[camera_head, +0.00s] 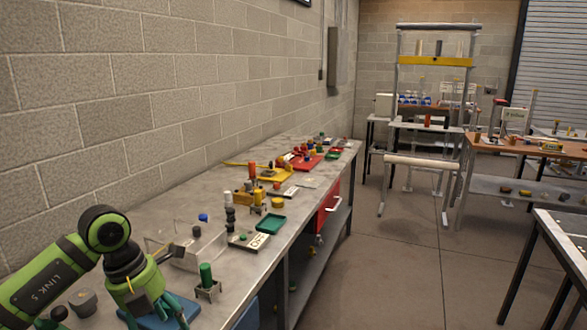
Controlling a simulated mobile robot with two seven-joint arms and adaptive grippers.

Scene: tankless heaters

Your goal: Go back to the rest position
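My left arm, green and black, comes in from the lower left over the near end of a long grey workbench (307,178). My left gripper (154,306) points down at the bottom edge of the frame, above or in front of a blue tray (188,306). Its fingertips are not clearly shown, so I cannot tell whether it is open or holds anything. My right gripper is not in view.
Near the gripper are a green cylinder in a metal holder (207,283), a dark grey knob (83,303) and a clear box (185,240). A block wall (150,90) borders the bench on the left.

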